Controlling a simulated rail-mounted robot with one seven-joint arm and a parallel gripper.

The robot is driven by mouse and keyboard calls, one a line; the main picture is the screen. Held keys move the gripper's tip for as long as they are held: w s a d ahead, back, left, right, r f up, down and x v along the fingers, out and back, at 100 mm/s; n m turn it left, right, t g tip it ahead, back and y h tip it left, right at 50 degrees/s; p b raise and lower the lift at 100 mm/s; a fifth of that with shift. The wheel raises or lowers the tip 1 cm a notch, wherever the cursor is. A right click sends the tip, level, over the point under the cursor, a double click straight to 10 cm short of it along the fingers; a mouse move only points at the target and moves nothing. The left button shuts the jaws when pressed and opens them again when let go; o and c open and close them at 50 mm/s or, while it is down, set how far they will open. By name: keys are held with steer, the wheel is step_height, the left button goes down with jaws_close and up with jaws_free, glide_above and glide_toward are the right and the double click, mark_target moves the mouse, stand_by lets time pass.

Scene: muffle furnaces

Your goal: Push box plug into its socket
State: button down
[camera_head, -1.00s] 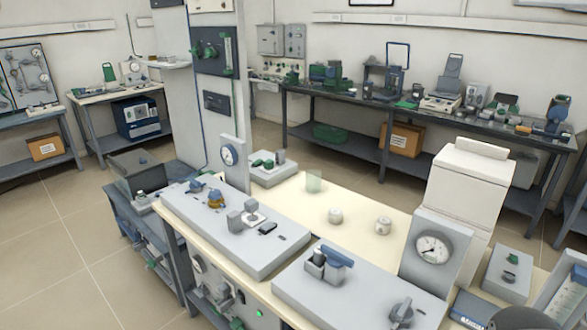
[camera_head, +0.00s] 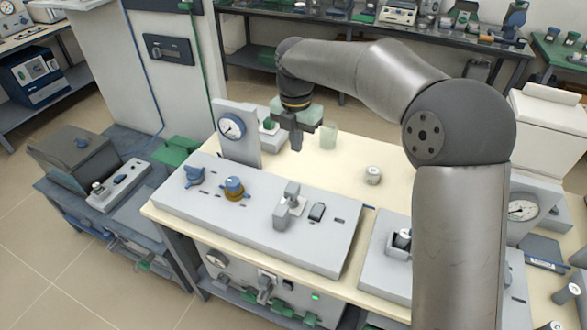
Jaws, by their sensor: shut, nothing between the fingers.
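A grey control panel box (camera_head: 255,228) lies on the cream bench top. Near its middle stand small grey blocks (camera_head: 291,191) with a white piece beside them; they look like the box plug and its socket, but I cannot tell whether the two are joined. My gripper (camera_head: 296,148) points down, shut and empty, beyond the panel's rear edge in the picture. It appears apart from the blocks and above the bench.
A gauge stand (camera_head: 236,132) rises at the rear left.

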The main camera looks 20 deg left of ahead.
mark_target(292, 187)
steer(key=shift+n, duration=0.8)
steer(key=f+p, duration=0.1)
steer(key=f, duration=0.3)
steer(key=a+f+p, duration=0.1)
steer(key=f, duration=0.9)
steer(key=shift+w+a+p, duration=0.25)
steer(key=shift+w+p, duration=0.05)
steer(key=shift+p, duration=0.1)
step_height(292, 187, down, 5)
steer(key=b, duration=0.3)
steer(key=shift+r, duration=0.2)
steer(key=shift+s+d, duration=0.1)
